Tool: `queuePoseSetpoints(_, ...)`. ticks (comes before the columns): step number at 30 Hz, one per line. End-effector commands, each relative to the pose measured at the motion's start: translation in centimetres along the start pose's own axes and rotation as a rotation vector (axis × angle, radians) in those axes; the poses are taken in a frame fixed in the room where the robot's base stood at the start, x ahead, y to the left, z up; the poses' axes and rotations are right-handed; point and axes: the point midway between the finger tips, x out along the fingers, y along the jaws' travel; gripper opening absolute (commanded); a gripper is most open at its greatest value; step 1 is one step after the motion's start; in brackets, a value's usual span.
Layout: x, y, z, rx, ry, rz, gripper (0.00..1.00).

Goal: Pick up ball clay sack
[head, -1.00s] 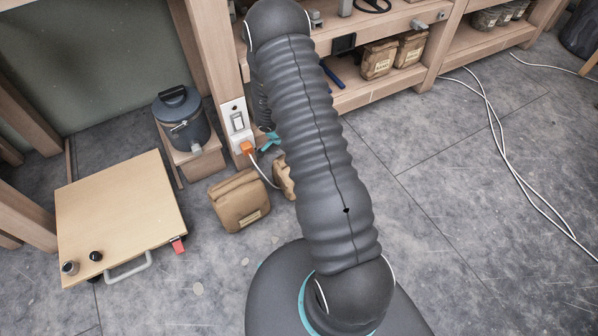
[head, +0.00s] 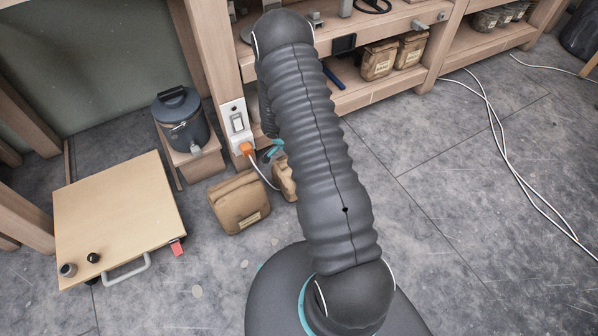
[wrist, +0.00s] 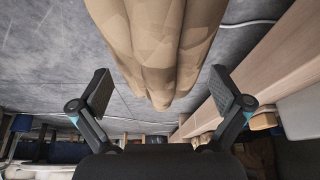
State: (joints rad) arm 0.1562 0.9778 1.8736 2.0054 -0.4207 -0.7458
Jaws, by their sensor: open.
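Two brown sacks stand on the floor by the bench leg. One sack (head: 240,203) shows in full with a pale label too small to read; the other (head: 285,180) is partly hidden behind my arm. In the wrist view a tan, creased sack (wrist: 160,45) fills the top middle, its lower end between the fingers. I cannot tell which floor sack it is, nor which is ball clay. My gripper (wrist: 160,90) is open, with a finger on each side of the sack and visible gaps. In the head view only a teal bit of it (head: 273,150) shows beside my arm.
A bench post with a white socket (head: 237,122) and orange plug stands close behind the sacks; a white cable hangs there. A wooden board cart (head: 115,210) and a dark lidded pot (head: 180,120) are left. Two shelf bags (head: 379,62) are upper right. Floor at right is open except for cables.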

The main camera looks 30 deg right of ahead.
Motion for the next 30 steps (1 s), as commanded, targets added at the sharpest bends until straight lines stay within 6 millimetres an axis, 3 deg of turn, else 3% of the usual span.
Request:
queuePoseSetpoints(16, 0.21, -0.02, 0.1, 0.0, 0.0, -0.001, 1.0)
queuePoseSetpoints(27, 0.11, -0.12, -0.03, 0.001, 0.001, -0.002, 0.1)
queuePoseSetpoints(30, 0.14, -0.11, -0.03, 0.001, 0.001, -0.002, 0.1)
